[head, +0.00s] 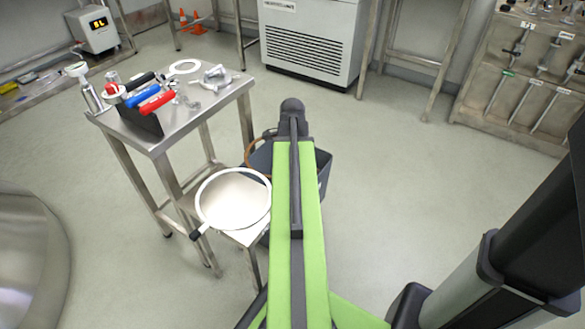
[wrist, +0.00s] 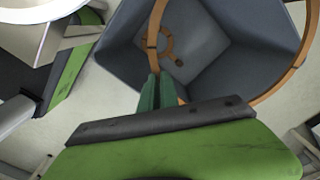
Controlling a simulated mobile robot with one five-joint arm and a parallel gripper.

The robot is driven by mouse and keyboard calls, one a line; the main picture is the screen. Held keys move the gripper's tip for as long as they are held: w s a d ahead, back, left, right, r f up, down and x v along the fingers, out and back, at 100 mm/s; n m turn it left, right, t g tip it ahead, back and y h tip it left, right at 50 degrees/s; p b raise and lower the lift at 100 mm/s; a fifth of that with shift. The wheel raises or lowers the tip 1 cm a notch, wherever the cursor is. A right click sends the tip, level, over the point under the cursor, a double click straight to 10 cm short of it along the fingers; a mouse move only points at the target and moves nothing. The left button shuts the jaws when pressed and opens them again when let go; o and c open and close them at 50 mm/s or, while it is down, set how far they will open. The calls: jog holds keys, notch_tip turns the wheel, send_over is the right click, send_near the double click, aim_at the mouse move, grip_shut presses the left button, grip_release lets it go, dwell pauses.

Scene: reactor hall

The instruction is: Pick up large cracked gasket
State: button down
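A large orange-brown ring, seemingly the large gasket (wrist: 152,42), fills much of the wrist view, above the inside of a dark grey bin (wrist: 115,45). My gripper (wrist: 158,78) has its green fingers close together on the ring's near side; it looks shut on it. No crack can be made out. In the head view part of the gasket (head: 257,145) shows left of my arm, by the rim of the bin (head: 322,172). My arm hides the rest of it and my gripper there. A smaller brown ring (wrist: 169,45) lies on the bin's floor.
A steel table (head: 185,125) with tools and a white ring (head: 185,66) stands at left. A rack (head: 520,85) stands at back right. The floor (head: 400,170) at right is clear.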

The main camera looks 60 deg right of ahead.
jog(key=s+d+r+p, duration=0.3)
jog(key=s+r+p, duration=0.3)
jog(key=s, duration=0.5)
jog(key=shift+s+r, duration=0.15)
jog(key=shift+r, duration=0.65)
jog(key=shift+m, duration=0.7)
jog(key=w, duration=0.2)
jog(key=w+d+f+b, duration=0.1)
jog(key=w, duration=0.1)
jog(key=w+f+b, duration=0.1)
jog(key=w, duration=0.1)
jog(key=shift+d+f, duration=0.2)
jog(key=shift+d, duration=0.2)
jog(key=w+a+f+n+b, duration=0.1)
jog(key=w+a+f+b, duration=0.2)
jog(key=w+f+b, duration=0.5)
jog(key=shift+f+b, duration=0.25)
jog(key=shift+b, duration=0.15)
jog(key=c, duration=1.5)
grip_release()
jog(key=shift+c, duration=0.2)
